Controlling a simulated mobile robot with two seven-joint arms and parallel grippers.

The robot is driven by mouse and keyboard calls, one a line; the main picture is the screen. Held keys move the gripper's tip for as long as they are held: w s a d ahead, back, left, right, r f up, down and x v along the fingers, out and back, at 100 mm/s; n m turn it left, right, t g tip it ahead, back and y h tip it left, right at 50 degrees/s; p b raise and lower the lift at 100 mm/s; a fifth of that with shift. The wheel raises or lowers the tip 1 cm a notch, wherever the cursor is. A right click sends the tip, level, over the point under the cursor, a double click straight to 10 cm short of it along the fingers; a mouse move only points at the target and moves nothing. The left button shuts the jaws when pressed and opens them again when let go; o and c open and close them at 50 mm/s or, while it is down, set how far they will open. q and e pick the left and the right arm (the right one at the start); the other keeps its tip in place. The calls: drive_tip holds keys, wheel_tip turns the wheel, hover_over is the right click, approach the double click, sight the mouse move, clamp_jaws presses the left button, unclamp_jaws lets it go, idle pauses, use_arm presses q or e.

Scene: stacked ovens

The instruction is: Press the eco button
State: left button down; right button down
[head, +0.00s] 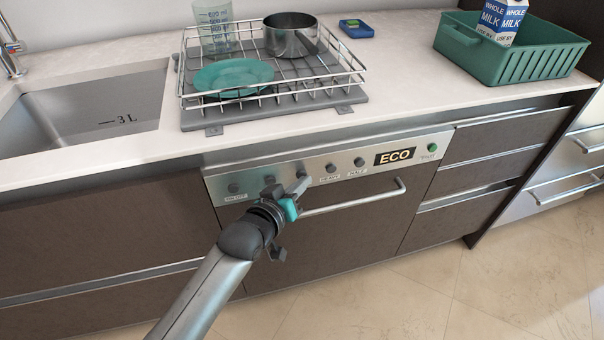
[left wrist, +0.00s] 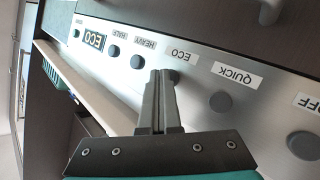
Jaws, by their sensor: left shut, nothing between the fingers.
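The dishwasher's control panel (head: 345,163) has a row of round grey buttons. In the left wrist view the panel appears upside down, and the eco button (left wrist: 174,76) sits below its ECO label (left wrist: 184,56). My left gripper (head: 302,180) is shut and empty, pointing at the panel. In the left wrist view its fingertips (left wrist: 161,74) overlap the eco button and partly hide it. I cannot tell whether they touch it or whether it is pushed in. The dark display (head: 395,156) reads ECO in lit letters. My right gripper is out of view.
The quick button (left wrist: 220,101) and the heavy button (left wrist: 137,62) flank the eco button closely. A door handle (head: 352,198) runs below the panel. The counter (head: 400,100) overhangs above, with a dish rack (head: 350,78) and a green crate (head: 500,62).

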use_arm(q)
drive_tip(key=shift+s+d+p, duration=0.15)
drive_tip(key=shift+s+p, duration=0.25)
drive_tip(key=shift+s, duration=0.25)
drive_tip(key=shift+s, duration=0.1)
drive_tip(key=s+p, duration=0.1)
drive_tip(key=s+d+p, duration=0.1)
drive_tip(key=s, duration=0.1)
drive_tip(key=s+p, duration=0.1)
drive_tip(key=shift+s+d, duration=0.25)
drive_tip(key=shift+d, duration=0.05)
idle(0.5)
